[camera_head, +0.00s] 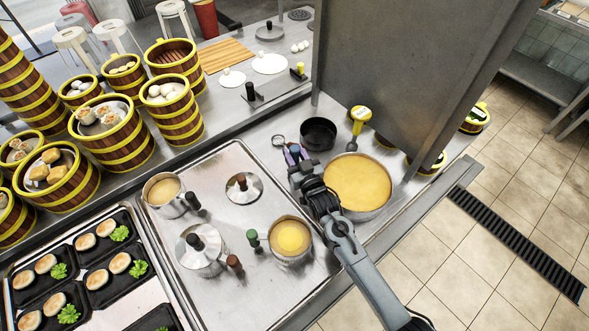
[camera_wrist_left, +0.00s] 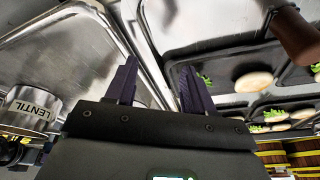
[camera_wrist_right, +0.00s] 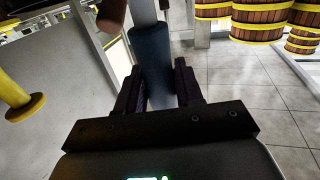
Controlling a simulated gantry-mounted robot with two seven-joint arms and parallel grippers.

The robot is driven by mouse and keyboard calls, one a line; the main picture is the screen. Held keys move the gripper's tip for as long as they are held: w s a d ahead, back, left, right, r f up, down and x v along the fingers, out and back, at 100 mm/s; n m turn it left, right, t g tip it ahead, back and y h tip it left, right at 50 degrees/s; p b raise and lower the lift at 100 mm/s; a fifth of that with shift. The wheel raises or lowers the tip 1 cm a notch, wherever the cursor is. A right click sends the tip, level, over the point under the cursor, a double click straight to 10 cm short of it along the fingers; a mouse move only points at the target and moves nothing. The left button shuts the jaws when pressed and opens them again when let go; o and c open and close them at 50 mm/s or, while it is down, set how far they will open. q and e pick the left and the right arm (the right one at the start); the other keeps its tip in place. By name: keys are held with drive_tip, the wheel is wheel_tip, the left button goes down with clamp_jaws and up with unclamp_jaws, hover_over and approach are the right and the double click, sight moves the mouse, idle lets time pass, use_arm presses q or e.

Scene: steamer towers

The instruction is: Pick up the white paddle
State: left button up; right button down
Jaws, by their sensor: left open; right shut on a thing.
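My right gripper (camera_head: 293,157) is near the middle of the counter, beside the large pot of yellow soup (camera_head: 358,184). In the right wrist view its two dark fingers (camera_wrist_right: 158,78) are shut on a blue handle (camera_wrist_right: 150,52) with a grey shaft above it. What the handle belongs to is hidden. My left gripper (camera_wrist_left: 158,85) shows only in the left wrist view, open and empty, above metal trays. I cannot pick out a white paddle for certain. A yellow-handled tool (camera_head: 359,118) stands by the large pot.
A black pan (camera_head: 318,133) sits behind the right gripper. A steel panel (camera_head: 400,75) rises at the back right. Steamer towers (camera_head: 115,148) crowd the left.

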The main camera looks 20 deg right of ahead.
sight(295, 148)
use_arm(q)
drive_tip(key=shift+a, duration=0.1)
use_arm(e)
drive_tip(key=shift+r, duration=0.2)
use_arm(q)
drive_tip(key=shift+r+p, duration=0.4)
use_arm(e)
wheel_tip(295, 148, up, 4)
drive_tip(key=shift+f, duration=0.1)
use_arm(q)
drive_tip(key=shift+r+p, duration=0.75)
use_arm(e)
drive_tip(key=s+d+r, duration=0.6)
drive_tip(key=s+d, duration=0.1)
drive_tip(key=d, duration=0.2)
drive_tip(key=shift+d+r, duration=0.15)
drive_tip(key=shift+r, duration=0.25)
drive_tip(key=shift+s, duration=0.1)
drive_tip(key=c, duration=1.3)
unclamp_jaws()
clamp_jaws()
